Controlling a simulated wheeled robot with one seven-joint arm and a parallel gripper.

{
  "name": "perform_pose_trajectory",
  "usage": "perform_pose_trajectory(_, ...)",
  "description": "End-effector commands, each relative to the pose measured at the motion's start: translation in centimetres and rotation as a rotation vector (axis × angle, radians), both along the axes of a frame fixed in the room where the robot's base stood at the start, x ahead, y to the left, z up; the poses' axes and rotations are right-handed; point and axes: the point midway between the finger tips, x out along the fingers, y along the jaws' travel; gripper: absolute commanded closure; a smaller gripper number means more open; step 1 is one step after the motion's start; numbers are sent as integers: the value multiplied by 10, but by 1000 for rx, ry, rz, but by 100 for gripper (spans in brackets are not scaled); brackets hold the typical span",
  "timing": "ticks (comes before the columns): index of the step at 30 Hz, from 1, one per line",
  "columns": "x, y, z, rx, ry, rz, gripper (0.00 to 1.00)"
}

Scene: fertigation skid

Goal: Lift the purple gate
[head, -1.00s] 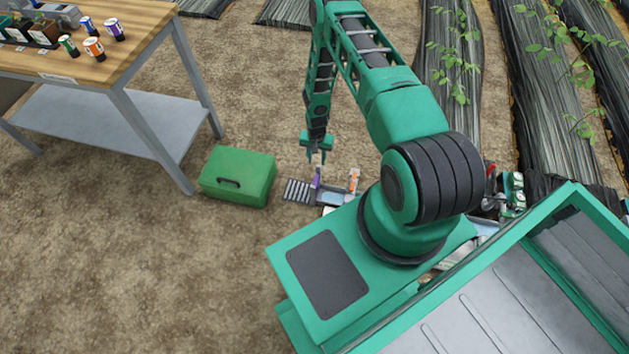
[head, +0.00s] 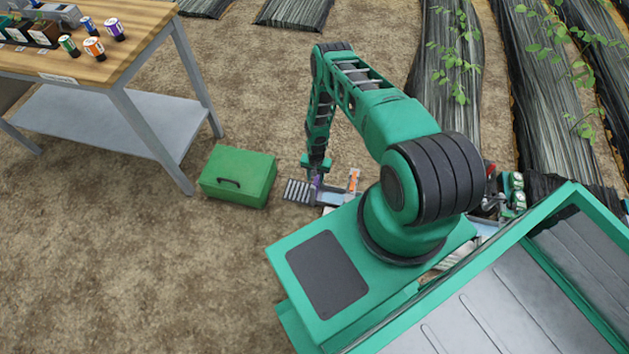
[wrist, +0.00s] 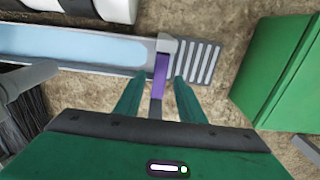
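The purple gate (wrist: 161,72) stands upright at the end of a grey channel (wrist: 75,46) with a pale blue bed. In the wrist view my gripper (wrist: 157,82) is open, with a gap between each finger and the gate. The gate lies between the fingertips or just beyond them; I cannot tell how deep. In the head view my gripper (head: 316,175) is right above the purple gate (head: 316,181), and its fingers hide part of it.
A slatted grey grate (wrist: 203,62) adjoins the channel's end. A green box (head: 238,176) sits on the soil close by. An orange piece (head: 353,180) stands farther along the channel. A wooden-topped table (head: 110,60) with small containers stands at the upper left.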

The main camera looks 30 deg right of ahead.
Motion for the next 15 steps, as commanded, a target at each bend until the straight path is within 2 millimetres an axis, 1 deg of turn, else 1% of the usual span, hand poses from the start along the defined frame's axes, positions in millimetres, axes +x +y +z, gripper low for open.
perform_pose_trajectory(1,-1,0,-5,0,1,0,64)
perform_pose_trajectory(6,-1,0,-12,1,1,0,64)
perform_pose_trajectory(14,0,0,-13,0,0,1,64)
perform_pose_trajectory(15,0,0,-13,0,0,1,66)
